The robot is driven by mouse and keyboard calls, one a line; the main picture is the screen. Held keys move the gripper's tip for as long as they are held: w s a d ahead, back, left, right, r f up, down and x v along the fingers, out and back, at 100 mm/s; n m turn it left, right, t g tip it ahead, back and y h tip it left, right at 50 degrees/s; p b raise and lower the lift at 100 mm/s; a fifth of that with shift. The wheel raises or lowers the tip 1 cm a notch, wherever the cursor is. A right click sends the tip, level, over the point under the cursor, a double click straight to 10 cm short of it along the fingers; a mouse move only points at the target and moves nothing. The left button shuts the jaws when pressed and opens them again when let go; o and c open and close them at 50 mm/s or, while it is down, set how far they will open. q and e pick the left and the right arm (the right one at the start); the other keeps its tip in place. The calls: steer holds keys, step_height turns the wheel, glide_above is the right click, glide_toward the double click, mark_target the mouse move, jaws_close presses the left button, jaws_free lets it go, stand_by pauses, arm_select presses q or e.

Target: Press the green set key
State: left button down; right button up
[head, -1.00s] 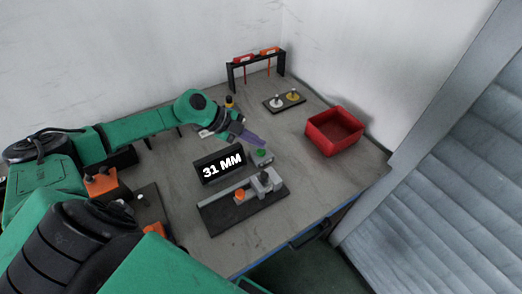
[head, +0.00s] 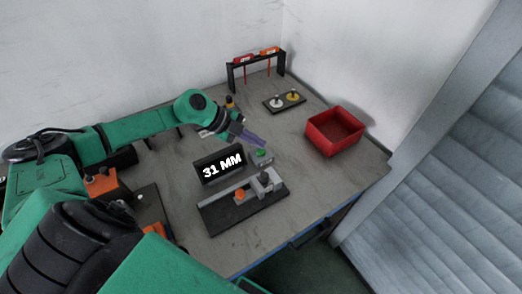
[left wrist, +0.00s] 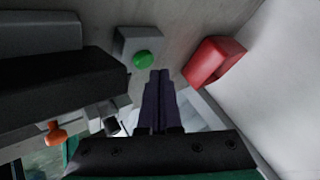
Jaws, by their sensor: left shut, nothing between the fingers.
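The green set key (head: 261,152) is a round button on a small grey box (head: 262,160), just right of the display reading 31 MM (head: 220,164). In the left wrist view the green key (left wrist: 143,59) sits on its grey box (left wrist: 133,40), left of and beyond my fingertips. My left gripper (head: 263,143) has purple fingers closed together with nothing between them. The left wrist view shows the shut fingers (left wrist: 159,74). In the head view the tips are close behind the key, apparently above the table. My right gripper is not in view.
A gauge fixture with an orange knob (head: 240,195) stands in front of the display. A red bin (head: 334,131) is to the right. A small plate with two pegs (head: 284,102) and a black rack (head: 257,68) stand at the back. Table is clear between key and bin.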

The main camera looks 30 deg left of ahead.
mark_target(257, 150)
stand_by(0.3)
arm_select(q)
steer(key=shift+f, duration=0.4)
steer(key=shift+f, duration=0.5)
stand_by(0.5)
steer(key=shift+r+p, duration=0.85)
steer(key=shift+r, duration=0.05)
step_height(257, 150, up, 5)
steer(key=p, duration=0.5)
steer(key=shift+r, duration=0.15)
stand_by(0.5)
